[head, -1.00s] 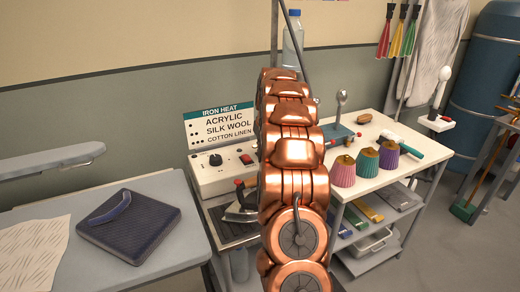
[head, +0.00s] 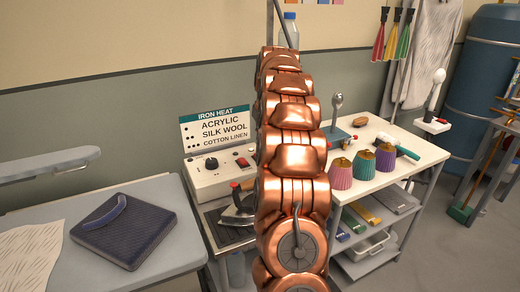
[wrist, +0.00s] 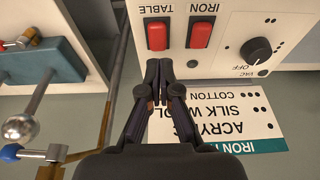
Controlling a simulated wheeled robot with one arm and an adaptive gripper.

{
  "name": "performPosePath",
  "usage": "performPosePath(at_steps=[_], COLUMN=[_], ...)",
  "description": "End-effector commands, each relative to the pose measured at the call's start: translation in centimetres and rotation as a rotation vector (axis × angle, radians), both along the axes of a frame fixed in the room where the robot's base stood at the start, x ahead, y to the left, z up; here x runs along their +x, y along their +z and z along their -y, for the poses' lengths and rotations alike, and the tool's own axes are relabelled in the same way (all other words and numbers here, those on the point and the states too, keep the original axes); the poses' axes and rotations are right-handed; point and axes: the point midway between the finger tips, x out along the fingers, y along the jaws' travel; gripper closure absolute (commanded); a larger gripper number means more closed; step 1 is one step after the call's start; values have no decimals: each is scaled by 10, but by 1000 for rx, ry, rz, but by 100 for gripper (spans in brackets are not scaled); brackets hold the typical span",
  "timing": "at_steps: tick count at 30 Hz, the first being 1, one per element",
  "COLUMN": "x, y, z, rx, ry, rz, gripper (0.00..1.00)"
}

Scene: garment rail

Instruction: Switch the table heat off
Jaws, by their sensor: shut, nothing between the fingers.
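The red TABLE switch (wrist: 157,36) is on the pale control box, next to the red IRON switch (wrist: 201,33). The wrist view shows the labels upside down. My gripper (wrist: 158,68) is shut and empty. Its fingertips appear just below the TABLE switch in that view; I cannot tell whether they touch the box. In the head view the control box (head: 208,185) stands left of my copper arm, which hides the gripper. One red switch (head: 242,162) shows there beside the arm. I cannot tell which way the TABLE switch is set.
A black VAC dial (wrist: 256,50) is on the same panel. The IRON HEAT sign (head: 217,128) stands behind the box. An iron (head: 238,208) rests below it. A shelf cart (head: 395,170) with several coloured cones and a ball-topped lever (head: 336,108) stands to the right.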

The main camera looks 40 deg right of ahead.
Motion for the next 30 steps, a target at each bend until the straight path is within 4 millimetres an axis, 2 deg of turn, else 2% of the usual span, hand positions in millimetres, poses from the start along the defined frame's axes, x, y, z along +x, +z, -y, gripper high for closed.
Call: performPosePath(at_steps=[7,12,18,30], x=[-12,-17,-20,-20], y=[37,50,58,58], z=[-4,-6,-6,-10], rx=[-2,2,0,3], ry=[0,0,0,3], rz=[3,-2,1,-1], gripper=[100,100,100,100])
